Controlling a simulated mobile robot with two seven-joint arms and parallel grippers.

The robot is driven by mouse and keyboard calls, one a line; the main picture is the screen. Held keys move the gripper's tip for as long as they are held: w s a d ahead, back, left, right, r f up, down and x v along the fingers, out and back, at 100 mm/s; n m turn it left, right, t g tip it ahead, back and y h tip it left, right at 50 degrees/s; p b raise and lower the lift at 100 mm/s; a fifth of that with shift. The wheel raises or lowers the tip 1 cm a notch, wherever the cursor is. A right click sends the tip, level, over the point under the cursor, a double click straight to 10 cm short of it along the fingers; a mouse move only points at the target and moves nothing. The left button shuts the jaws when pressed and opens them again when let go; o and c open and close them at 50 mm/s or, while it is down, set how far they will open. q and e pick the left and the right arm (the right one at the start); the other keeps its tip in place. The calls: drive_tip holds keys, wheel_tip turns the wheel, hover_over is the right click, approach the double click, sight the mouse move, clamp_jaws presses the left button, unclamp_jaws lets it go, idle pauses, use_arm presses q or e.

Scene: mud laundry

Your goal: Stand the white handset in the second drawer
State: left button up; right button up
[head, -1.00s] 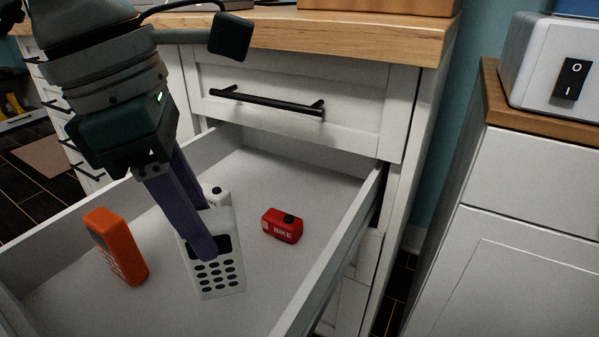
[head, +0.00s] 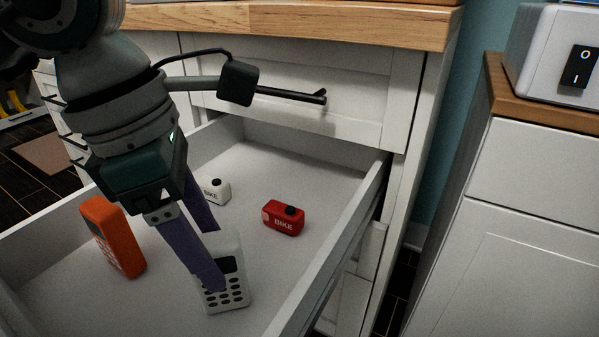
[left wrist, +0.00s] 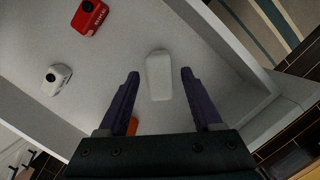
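The white handset (head: 232,290) has a dark screen and dark keys. It looks upright in the open second drawer (head: 325,180), its keypad facing the head camera. My left gripper (head: 220,260) is at its upper part, with one finger hiding some of the handset's front. In the left wrist view the handset (left wrist: 159,76) lies between the two spread fingers of the left gripper (left wrist: 160,74), with a gap on each side. The gripper is open. Whether its base rests flat is hard to tell. My right gripper is not in view.
An orange handset (head: 112,237) stands at the drawer's left. The closed top drawer (head: 355,115) is above. The drawer floor at the back right is clear.

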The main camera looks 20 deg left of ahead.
use_arm(q)
drive_tip(key=shift+r+p, duration=0.35)
drive_tip(key=shift+r, duration=0.2)
drive_tip(key=p+v, duration=0.3)
drive_tip(key=v, duration=0.8)
drive_tip(key=shift+s+a, duration=0.15)
